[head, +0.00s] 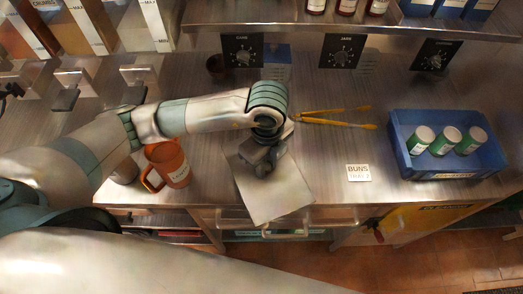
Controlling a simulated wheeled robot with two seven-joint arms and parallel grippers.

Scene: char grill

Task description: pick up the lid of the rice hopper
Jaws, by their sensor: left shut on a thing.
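My left gripper (262,163) is over the counter, pointing down, with its fingers partly hidden by its own wrist. It is shut on a flat, pale grey, four-sided panel (275,200), which looks like the lid. The panel is tilted in the picture and reaches over the counter's front edge. I cannot tell whether it touches the counter. Tall hoppers (152,22) with wooden-coloured and clear sides stand at the upper left. I cannot read which one is for rice. My right gripper is not in view.
An orange mug (168,163) stands left of the panel. Orange-handled tongs (335,118) lie behind it. A "BUNS" card (358,173) and a blue crate (452,168) with green-and-white cans are to the right. A shelf (350,27) overhangs the back.

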